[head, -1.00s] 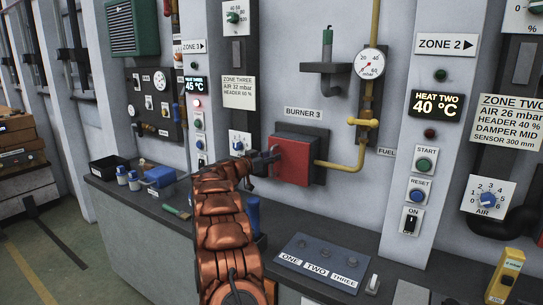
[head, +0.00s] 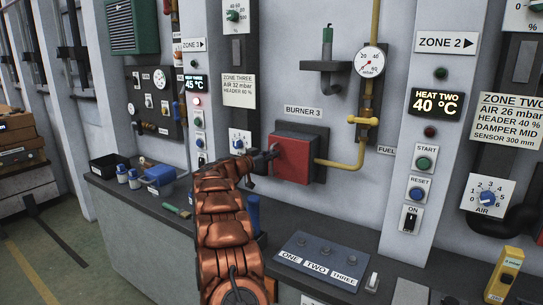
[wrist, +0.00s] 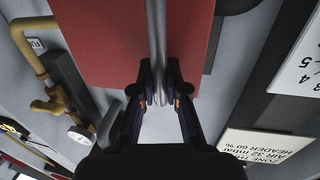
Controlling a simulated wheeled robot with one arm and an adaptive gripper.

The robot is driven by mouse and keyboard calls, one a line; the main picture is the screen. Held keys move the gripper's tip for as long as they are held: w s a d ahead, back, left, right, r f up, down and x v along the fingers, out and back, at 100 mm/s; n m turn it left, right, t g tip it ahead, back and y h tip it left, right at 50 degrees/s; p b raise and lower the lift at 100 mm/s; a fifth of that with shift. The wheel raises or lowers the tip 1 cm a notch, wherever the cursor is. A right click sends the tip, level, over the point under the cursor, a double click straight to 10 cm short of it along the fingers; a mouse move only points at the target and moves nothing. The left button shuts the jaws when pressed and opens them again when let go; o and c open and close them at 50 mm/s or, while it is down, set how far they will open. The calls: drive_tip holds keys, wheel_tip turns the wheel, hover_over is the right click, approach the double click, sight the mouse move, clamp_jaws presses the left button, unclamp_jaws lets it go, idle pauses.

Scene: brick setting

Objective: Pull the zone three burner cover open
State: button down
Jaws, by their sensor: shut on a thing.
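The red burner cover (head: 293,159) is on the wall under the BURNER 3 label (head: 303,112), in front of a dark backing plate. It looks closed. In the wrist view the red cover (wrist: 105,45) fills the upper middle, with a grey bar handle (wrist: 157,35) along it. My gripper (head: 272,153) reaches the cover's left side in the head view. In the wrist view my gripper (wrist: 160,92) has its two dark fingers on either side of the bar, shut on it. The fingers hide part of the handle, and the burner behind the cover is hidden.
A yellow gas pipe (head: 340,164) with a valve and a gauge (head: 369,62) runs right of the cover. Below is a dark counter (head: 255,272) with a ONE-TWO-THREE panel (head: 320,261), a blue cylinder (head: 253,213) and a yellow device (head: 504,273). A dial (head: 240,142) sits left.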

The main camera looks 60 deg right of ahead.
idle(0.4)
drive_tip(key=shift+s+a+n+t+b, duration=0.3)
drive_tip(key=shift+t+b, duration=0.2)
drive_tip(key=shift+b, duration=0.25)
drive_tip(key=a, duration=0.1)
drive_tip(key=s+a+n+t, duration=0.1)
drive_tip(key=shift+s+a+b, duration=0.15)
drive_tip(key=shift+a+b, duration=0.2)
drive_tip(key=shift+b, duration=0.05)
drive_tip(key=c, duration=1.2)
unclamp_jaws()
drive_tip(key=shift+a, duration=0.15)
